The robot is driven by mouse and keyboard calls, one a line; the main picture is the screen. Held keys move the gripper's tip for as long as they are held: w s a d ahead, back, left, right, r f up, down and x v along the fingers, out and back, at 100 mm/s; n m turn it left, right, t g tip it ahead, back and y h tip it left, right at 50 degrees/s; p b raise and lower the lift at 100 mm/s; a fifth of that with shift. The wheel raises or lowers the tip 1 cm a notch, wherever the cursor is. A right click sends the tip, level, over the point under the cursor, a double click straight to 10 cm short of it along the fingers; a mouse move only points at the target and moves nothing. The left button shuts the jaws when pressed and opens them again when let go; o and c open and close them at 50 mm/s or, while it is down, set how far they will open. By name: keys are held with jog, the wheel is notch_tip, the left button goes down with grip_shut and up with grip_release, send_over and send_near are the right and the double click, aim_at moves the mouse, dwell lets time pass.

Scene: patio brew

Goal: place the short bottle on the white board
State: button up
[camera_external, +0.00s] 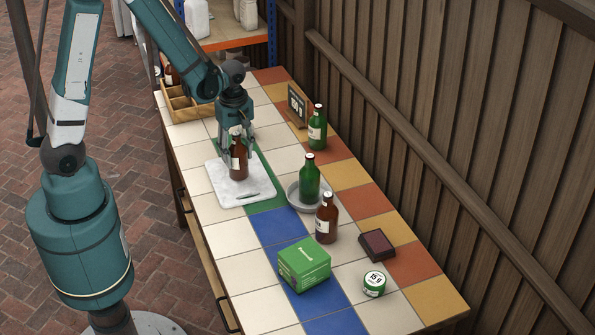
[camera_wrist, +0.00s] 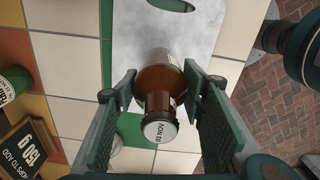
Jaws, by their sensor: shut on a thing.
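A short brown bottle (camera_external: 238,160) with a pale label stands upright between the fingers of my gripper (camera_external: 236,140). In the wrist view the bottle (camera_wrist: 161,82) shows from above, with a white cap marked "03 NOV". My gripper (camera_wrist: 160,95) is shut on the bottle, one finger on each side. The white marbled board (camera_external: 226,190) is directly under the bottle; it also shows in the wrist view (camera_wrist: 205,32). The bottle's base is over or on the board; I cannot tell whether it touches.
A green bottle (camera_external: 309,180) stands in a round grey dish (camera_external: 293,195), with another brown bottle (camera_external: 326,218) nearby. A green bottle (camera_external: 317,128) stands beside a price-style sign (camera_external: 297,104). A wooden crate (camera_external: 187,108) is behind; a green box (camera_external: 304,264) is in front.

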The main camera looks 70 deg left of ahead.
aim_at(236, 133)
jog(key=shift+f, duration=0.25)
jog(key=o, duration=1.2)
jog(key=shift+r, duration=0.1)
jog(key=shift+r+p, duration=0.9)
jog(key=shift+r, duration=5.15)
jog(key=shift+s+r, duration=0.1)
jog(key=shift+s+d+r+m, duration=0.15)
jog(key=shift+d+r+m, duration=0.15)
jog(key=shift+r+m, duration=0.25)
jog(key=s+d+r+m+t, duration=0.3)
jog(key=s+d+r+m, duration=0.2)
jog(key=r+m, duration=0.3)
jog(key=s+d+r+m+t, duration=0.4)
jog(key=s+r+m, duration=0.3)
jog(key=r+m, duration=0.2)
jog(key=shift+s+d+m, duration=0.4)
jog(key=shift+d+m, duration=0.3)
jog(key=shift+m, duration=0.05)
